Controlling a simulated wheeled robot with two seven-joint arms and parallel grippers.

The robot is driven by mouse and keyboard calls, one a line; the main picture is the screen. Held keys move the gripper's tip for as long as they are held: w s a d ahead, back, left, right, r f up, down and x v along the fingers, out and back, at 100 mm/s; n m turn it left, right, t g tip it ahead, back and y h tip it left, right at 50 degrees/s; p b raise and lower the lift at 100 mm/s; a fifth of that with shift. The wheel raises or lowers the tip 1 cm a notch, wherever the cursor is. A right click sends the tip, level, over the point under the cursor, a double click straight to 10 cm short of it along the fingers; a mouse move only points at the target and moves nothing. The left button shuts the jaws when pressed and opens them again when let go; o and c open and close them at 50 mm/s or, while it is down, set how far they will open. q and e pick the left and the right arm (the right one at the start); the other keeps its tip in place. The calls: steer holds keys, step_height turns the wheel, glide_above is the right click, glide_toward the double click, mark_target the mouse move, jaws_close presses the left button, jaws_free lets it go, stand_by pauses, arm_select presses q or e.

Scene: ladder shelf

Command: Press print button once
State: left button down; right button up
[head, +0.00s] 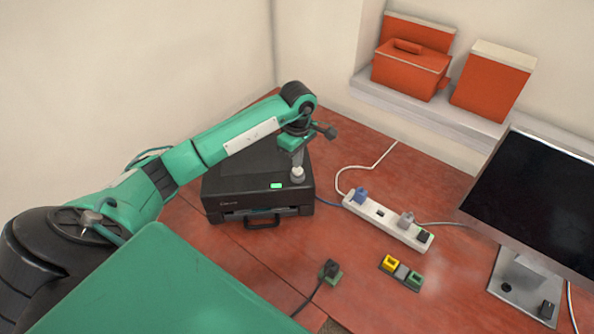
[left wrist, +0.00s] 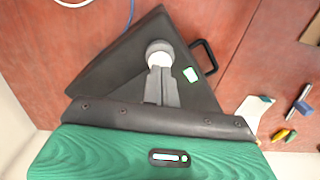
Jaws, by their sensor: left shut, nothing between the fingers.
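The black printer (head: 235,180) sits on the red desk and also shows in the left wrist view (left wrist: 120,70). A round white button (head: 297,174) is on its top at the front right corner, beside a small lit green panel (head: 276,186). My left gripper (head: 297,163) is shut and points down at the button. In the left wrist view the fingertips (left wrist: 160,70) overlap the lower edge of the white button (left wrist: 159,54); I cannot tell whether they touch it or press it. My right gripper is not in view.
A white power strip (head: 388,222) with plugs lies right of the printer. A loose black plug (head: 330,271) and a yellow-and-green block piece (head: 401,272) lie in front. A monitor (head: 540,200) stands at right. Red boxes (head: 410,70) sit on the ledge behind.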

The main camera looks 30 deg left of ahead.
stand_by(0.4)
arm_select(q)
steer(key=shift+f, duration=0.15)
steer(key=shift+f+b, duration=1)
steer(key=shift+f, duration=0.05)
steer(key=shift+r, duration=0.15)
steer(key=shift+r+p, duration=0.3)
steer(key=shift+r, duration=0.7)
